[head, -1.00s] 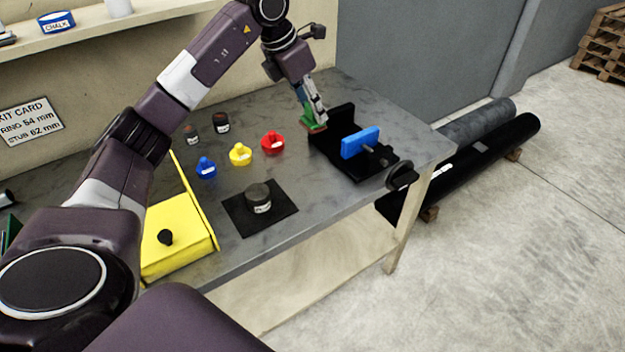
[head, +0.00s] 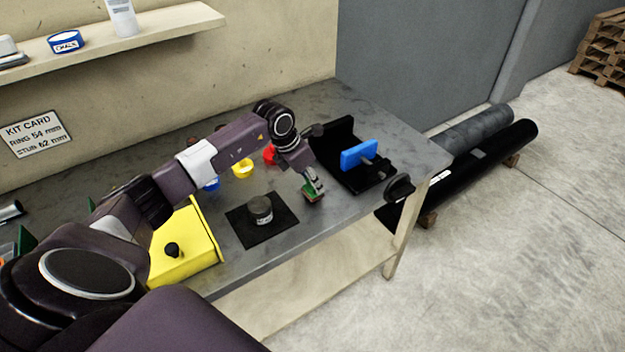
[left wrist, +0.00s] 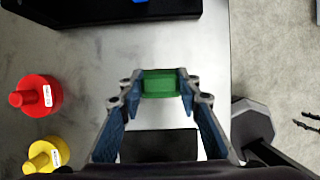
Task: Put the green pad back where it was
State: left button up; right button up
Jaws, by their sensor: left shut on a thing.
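The green pad (left wrist: 160,83) is between the fingertips of my left gripper (left wrist: 158,88) in the left wrist view. The gripper is shut on it. In the head view the left gripper (head: 313,188) holds the green pad (head: 311,197) low over the bench or on it, between the black mat and the black vise; I cannot tell whether the pad touches the bench. The black vise (head: 332,137) with a blue jaw (head: 358,154) stands at the back right of the bench.
A black mat (head: 238,237) bears a dark labelled cylinder (head: 260,209). A yellow box (head: 190,252) stands left of it. Red (head: 269,155) and yellow (head: 243,169) knobbed pieces lie behind my arm. The bench's front edge is close to the gripper.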

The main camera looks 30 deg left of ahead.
pick_arm(q)
jog(key=shift+f, duration=0.45)
jog(key=shift+f, duration=0.1)
jog(key=o, duration=1)
jog(key=shift+r, duration=0.25)
jog(key=shift+b+v, duration=2)
jog(key=shift+v, duration=3.95)
jog(key=shift+f, duration=0.1)
